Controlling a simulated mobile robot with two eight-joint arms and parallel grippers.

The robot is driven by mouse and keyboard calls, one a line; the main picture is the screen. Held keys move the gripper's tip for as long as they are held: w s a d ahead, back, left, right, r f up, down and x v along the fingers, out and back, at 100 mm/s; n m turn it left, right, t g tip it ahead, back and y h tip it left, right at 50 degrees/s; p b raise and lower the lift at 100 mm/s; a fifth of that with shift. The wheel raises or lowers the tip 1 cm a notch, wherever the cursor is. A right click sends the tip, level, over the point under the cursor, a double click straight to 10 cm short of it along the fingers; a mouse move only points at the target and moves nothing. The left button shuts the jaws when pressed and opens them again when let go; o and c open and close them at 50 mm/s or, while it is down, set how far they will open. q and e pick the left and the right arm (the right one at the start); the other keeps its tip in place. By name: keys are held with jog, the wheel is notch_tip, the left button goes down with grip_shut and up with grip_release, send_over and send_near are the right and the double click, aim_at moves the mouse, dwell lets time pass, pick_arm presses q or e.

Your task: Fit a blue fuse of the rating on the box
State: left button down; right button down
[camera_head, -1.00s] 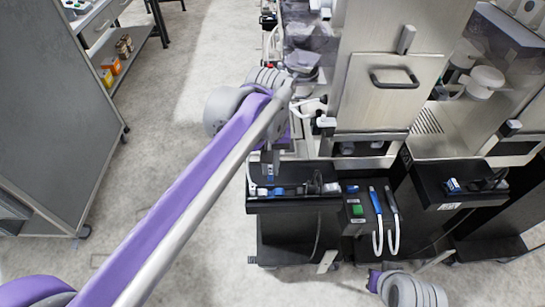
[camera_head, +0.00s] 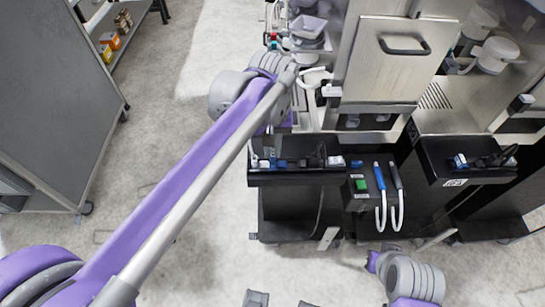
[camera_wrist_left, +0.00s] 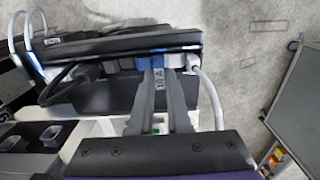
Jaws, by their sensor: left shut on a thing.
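In the left wrist view my left gripper (camera_wrist_left: 157,68) is shut on a small blue piece, which seems to be a blue fuse (camera_wrist_left: 158,61). A pale label reading "10 A" shows between its fingers. The fingertips are at the edge of a black box (camera_wrist_left: 110,45) with more blue parts beside them; whether the piece touches it or sits in it I cannot tell. In the head view my left gripper (camera_head: 268,143) points down at a black shelf (camera_head: 292,180) with blue parts and cables. Grey pieces at the bottom edge may be my right gripper (camera_head: 281,301); this is unclear.
A black unit with a green switch (camera_head: 361,184) and blue and grey handles on white cables stands right of the shelf. Another black shelf (camera_head: 470,172) is farther right. A steel cabinet (camera_head: 390,60) stands behind. A grey panel (camera_head: 50,100) is at left, with open floor between.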

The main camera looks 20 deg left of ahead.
pick_arm(q)
jog(key=shift+f, duration=0.3)
jog(key=shift+f, duration=0.35)
jog(key=shift+f+b, duration=0.5)
dwell(0.4)
dwell(0.5)
jog(key=c, duration=0.8)
grip_release()
jog(key=shift+o, duration=0.2)
jog(key=shift+o, duration=0.8)
